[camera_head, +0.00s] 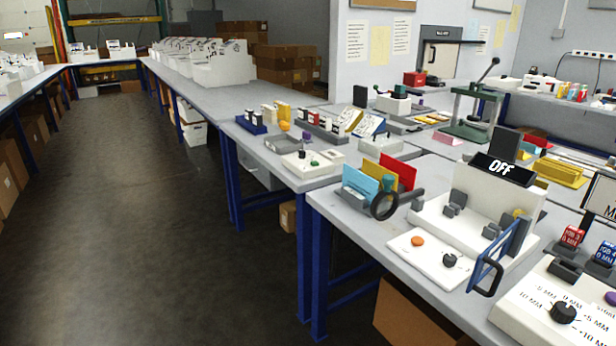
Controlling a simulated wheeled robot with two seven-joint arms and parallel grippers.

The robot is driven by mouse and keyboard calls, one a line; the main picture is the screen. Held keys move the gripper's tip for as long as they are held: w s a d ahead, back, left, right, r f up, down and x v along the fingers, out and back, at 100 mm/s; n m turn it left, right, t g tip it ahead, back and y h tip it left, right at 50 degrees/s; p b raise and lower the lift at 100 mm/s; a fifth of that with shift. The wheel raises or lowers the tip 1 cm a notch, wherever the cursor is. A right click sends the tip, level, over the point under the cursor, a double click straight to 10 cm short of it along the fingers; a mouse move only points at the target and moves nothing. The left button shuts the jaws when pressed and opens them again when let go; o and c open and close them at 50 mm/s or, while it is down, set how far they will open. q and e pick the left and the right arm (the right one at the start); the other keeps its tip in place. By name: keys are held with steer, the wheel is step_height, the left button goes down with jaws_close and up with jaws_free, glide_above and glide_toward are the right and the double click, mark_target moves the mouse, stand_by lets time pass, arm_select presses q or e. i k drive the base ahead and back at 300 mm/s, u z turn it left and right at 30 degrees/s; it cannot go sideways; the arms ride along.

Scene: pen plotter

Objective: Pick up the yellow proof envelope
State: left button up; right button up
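A yellow envelope-like card (373,169) stands upright in a small grey holder (352,198) on the near table. A light-blue card (358,181) stands in front of it and to its left, and a red card (400,171) stands behind it to the right. The blue card hides part of the yellow one. I cannot read any label on it. Another upright yellow card (283,111) stands on the table farther back, beside small coloured items. Neither of my grippers shows in the head view.
A dark round ring with a handle (385,205) stands just right of the holder. A white plotter-like machine with an OFF sign (501,168) and a control panel (437,257) fill the near table's right. A blue-framed piece (486,262) rises at its edge. The floor (150,230) at left is clear.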

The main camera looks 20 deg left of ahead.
mark_target(375, 171)
steer(key=u, duration=1.8)
steer(key=i, duration=2.95)
steer(key=z, duration=2.75)
